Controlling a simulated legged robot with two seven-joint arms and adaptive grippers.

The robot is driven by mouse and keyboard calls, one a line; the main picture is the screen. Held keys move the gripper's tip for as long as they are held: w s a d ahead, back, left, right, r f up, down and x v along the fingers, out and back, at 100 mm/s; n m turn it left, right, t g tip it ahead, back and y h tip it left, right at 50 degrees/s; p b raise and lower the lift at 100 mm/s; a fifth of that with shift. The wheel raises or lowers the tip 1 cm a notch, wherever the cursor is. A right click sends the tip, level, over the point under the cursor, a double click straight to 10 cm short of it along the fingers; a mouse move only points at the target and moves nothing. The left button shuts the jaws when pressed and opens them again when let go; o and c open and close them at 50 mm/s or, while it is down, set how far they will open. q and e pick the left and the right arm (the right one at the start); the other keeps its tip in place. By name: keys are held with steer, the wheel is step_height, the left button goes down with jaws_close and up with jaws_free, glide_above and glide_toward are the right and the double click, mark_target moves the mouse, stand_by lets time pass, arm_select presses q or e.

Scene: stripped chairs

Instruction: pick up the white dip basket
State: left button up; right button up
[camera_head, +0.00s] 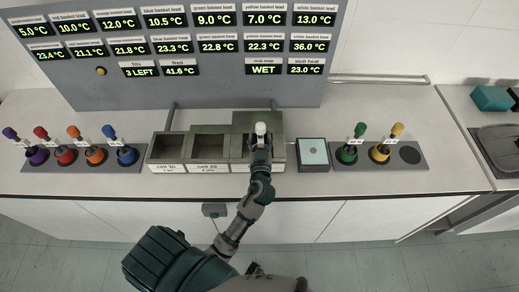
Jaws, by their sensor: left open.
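The white dip basket shows as a white knob (261,128) on a handle, at the third compartment of the grey metal bath (240,118) on the counter. Its lower part is hidden behind my arm and gripper. My left gripper (260,140) is open, directly at the handle just below the white knob. I cannot tell whether its fingers touch the handle. My right gripper is not in view.
Purple, red, orange and blue baskets stand in a left rack (83,158). Green and yellow baskets stand in a right rack (380,157) with one empty round hole (410,155). A pale square pad (313,151) sits beside the bath. A display panel (190,80) rises behind.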

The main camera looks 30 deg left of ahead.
arm_select(q)
steer(key=shift+d, duration=0.2)
steer(key=shift+s+d, duration=0.1)
steer(key=shift+c, duration=1)
steer(key=shift+d+r, duration=0.1)
steer(key=shift+d, duration=0.05)
jaws_close()
steer(key=shift+a, duration=0.35)
